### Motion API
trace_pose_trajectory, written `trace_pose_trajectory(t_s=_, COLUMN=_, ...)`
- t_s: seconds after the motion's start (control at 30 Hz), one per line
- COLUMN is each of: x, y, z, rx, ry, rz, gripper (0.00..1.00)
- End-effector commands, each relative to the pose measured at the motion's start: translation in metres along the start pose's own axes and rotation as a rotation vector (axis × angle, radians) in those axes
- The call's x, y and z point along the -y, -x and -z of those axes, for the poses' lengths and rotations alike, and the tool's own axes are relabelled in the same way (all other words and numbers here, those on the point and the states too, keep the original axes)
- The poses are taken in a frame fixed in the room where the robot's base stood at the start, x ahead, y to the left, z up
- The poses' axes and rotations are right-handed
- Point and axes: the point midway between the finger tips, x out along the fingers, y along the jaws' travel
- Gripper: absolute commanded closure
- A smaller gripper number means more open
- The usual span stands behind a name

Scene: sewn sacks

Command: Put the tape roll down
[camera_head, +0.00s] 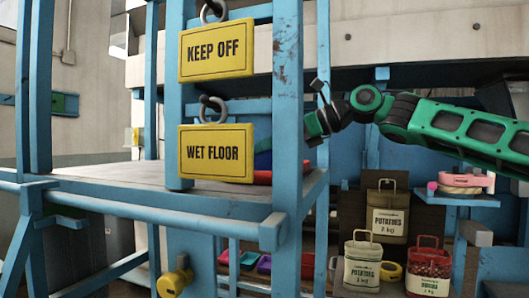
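My green arm reaches in from the right. A pink object with a pale round part (462,183) sits on a small blue shelf at the right.
Yellow signs, "KEEP OFF" (216,50) and "WET FLOOR" (216,153), hang on the blue frame (288,90). A grey platform (130,187) is bare at left. Potato sacks (387,215) (362,265) and a red-topped sack (428,268) stand below my arm. Coloured trays (248,260) lie low behind.

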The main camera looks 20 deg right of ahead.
Motion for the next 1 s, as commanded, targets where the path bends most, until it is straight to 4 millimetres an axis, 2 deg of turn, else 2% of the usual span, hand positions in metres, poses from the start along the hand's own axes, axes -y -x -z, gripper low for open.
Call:
trace_pose_trajectory(t_s=0.3, x=0.0, y=-0.001, z=0.002, rx=0.0, ry=0.001, rz=0.0, gripper=0.61)
trace_pose_trajectory(t_s=0.33, x=0.0, y=-0.001, z=0.002, rx=0.0, ry=0.001, rz=-0.001, gripper=0.34)
trace_pose_trajectory(t_s=0.4, x=0.0, y=-0.001, z=0.002, rx=0.0, ry=0.001, rz=0.0, gripper=0.18)
trace_pose_trajectory(t_s=0.77, x=0.0, y=0.0, z=-0.001, rx=0.0, ry=0.001, rz=0.0, gripper=0.18)
trace_pose_trajectory(t_s=0.87, x=0.0, y=0.01, z=0.0, rx=0.0, ry=0.0, rz=0.0, gripper=0.18)
trace_pose_trajectory(t_s=1.0, x=0.0, y=0.034, z=-0.001, rx=0.003, ry=0.001, rz=0.001, gripper=0.18)
